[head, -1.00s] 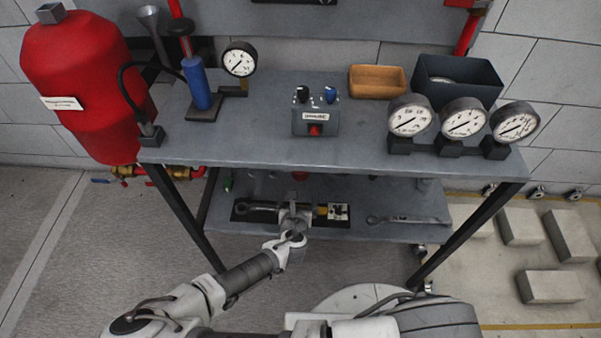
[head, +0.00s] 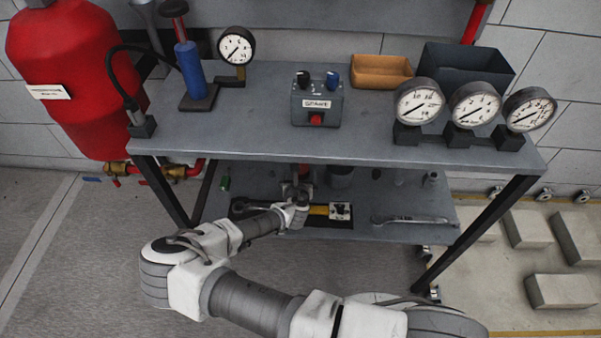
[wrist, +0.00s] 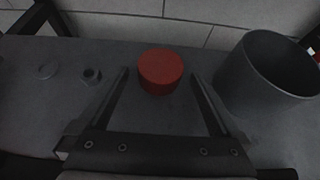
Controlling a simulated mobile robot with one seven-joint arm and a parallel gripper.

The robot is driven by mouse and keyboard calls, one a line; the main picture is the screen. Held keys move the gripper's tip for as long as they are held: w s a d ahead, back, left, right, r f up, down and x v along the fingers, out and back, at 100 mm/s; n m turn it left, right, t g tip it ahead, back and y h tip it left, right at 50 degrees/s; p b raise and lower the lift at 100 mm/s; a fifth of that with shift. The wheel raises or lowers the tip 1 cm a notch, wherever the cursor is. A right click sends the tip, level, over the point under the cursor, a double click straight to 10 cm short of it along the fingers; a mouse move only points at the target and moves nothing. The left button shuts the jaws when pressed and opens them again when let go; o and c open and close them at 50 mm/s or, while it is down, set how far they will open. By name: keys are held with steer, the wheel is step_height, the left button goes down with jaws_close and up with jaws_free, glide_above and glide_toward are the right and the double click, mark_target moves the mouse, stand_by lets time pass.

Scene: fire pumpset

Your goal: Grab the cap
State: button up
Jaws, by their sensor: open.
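The red cap (wrist: 160,72) is a short round cylinder on the grey lower shelf (wrist: 45,105), in the upper middle of the wrist view. My gripper (wrist: 159,74) is open, with its two fingertips on either side of the cap and small gaps showing. Nothing is held. In the head view my gripper (head: 298,188) reaches in over the front of the lower shelf, and the wrist largely hides the cap there.
A grey open container (wrist: 268,75) stands close to the right finger. The upper tabletop (head: 245,130) overhangs the shelf. A wrench (head: 410,221) lies at the shelf's front right.

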steer(key=shift+w, duration=0.2)
steer(key=c, duration=1.5)
steer(key=shift+r, duration=0.1)
